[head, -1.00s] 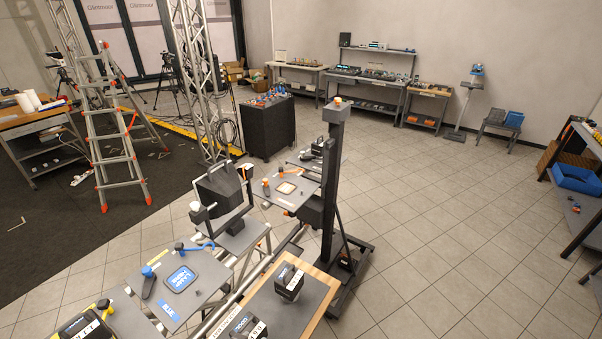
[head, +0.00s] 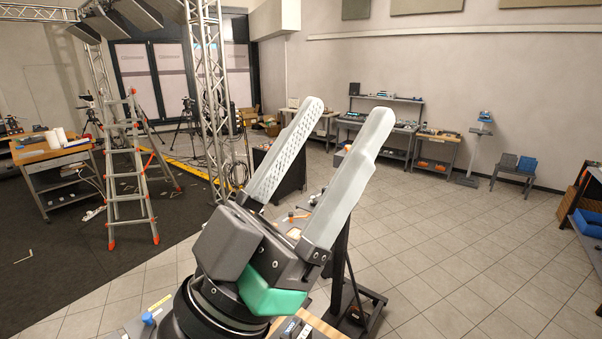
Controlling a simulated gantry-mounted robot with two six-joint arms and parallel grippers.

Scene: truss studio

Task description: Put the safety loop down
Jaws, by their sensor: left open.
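My left gripper (head: 330,145) fills the middle of the head view, close to the camera. Its two long grey fingers point up and to the right and stand well apart, with nothing between them. I cannot make out a safety loop in this view. The gripper and its wrist hide most of the work tables below. My right gripper is not in view.
A small part of a wooden-edged table (head: 325,326) shows below my gripper, beside a dark stand (head: 340,262). A stepladder (head: 127,180) and a truss tower (head: 208,100) stand at left. Benches line the back wall. The tiled floor (head: 450,250) at right is clear.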

